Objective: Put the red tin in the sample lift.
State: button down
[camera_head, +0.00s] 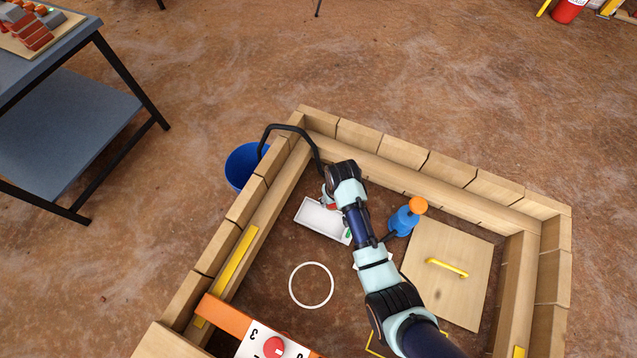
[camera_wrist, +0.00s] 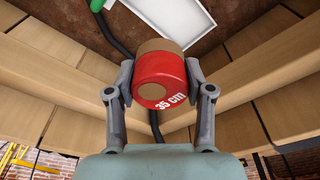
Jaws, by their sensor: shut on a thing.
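My gripper (camera_wrist: 160,84) is shut on the red tin (camera_wrist: 162,72), one finger on each side of it. The tin has a brown end and a white "35 cm" mark. In the head view my gripper (camera_head: 328,197) is by the far corner inside the wooden walls. Only a bit of red (camera_head: 332,207) shows below it. A white open tray (camera_head: 312,225) is on the ground just below the gripper in the picture, partly hidden by my arm. It also shows past the tin in the wrist view (camera_wrist: 172,22). I cannot tell for sure whether this tray is the sample lift.
Wooden walls (camera_head: 450,166) surround the area. A black tube (camera_head: 290,127) arches over the left wall by a blue bucket (camera_head: 243,165). A blue thing with an orange knob (camera_head: 417,205) and a wooden panel (camera_head: 450,290) are at right. A white ring (camera_head: 291,286) marks bare ground.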

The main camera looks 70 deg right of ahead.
aim_at(330, 221)
notch_tip(330, 221, down, 20)
jog(key=b, duration=1)
jog(key=shift+r+b, duration=0.2)
jog(key=shift+b, duration=0.15)
jog(key=shift+f, duration=0.1)
jog(key=shift+c, duration=2.2)
grip_release()
notch_tip(330, 221, up, 12)
jog(key=s+a+p, duration=0.1)
jog(key=p, duration=0.6)
jog(key=shift+a+p, duration=0.25)
jog(key=shift+p, duration=0.05)
